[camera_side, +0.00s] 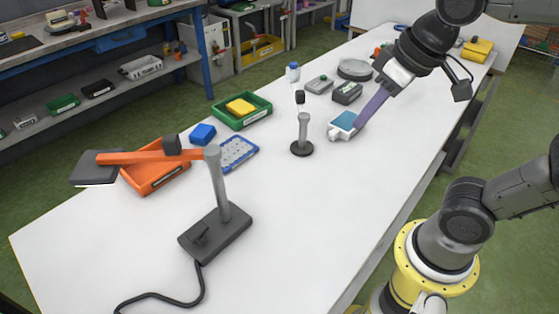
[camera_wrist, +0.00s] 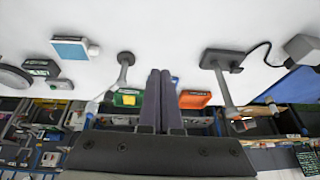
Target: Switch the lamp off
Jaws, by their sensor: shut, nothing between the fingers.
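The lamp has a dark base (camera_side: 228,232), a grey post (camera_side: 217,185), an orange arm (camera_side: 150,157) and a dark head (camera_side: 95,170) at the left of the side view. A small dark switch lever (camera_side: 201,233) stands on the base. The lamp base (camera_wrist: 213,58) and its lever (camera_wrist: 237,69) also show in the wrist view, right of my fingers. I see no clear glow from the head. My gripper (camera_side: 360,126) is shut and empty, far from the lamp, close to a teal-topped white box (camera_side: 342,121). Its fingers (camera_wrist: 160,73) are together in the wrist view.
A short post on a round black foot (camera_side: 302,149) stands between my gripper and the lamp. Orange (camera_side: 155,181) and green (camera_side: 256,113) trays and a blue tray (camera_side: 238,152) lie behind. A black cable (camera_side: 165,298) runs from the lamp. The table's front middle is clear.

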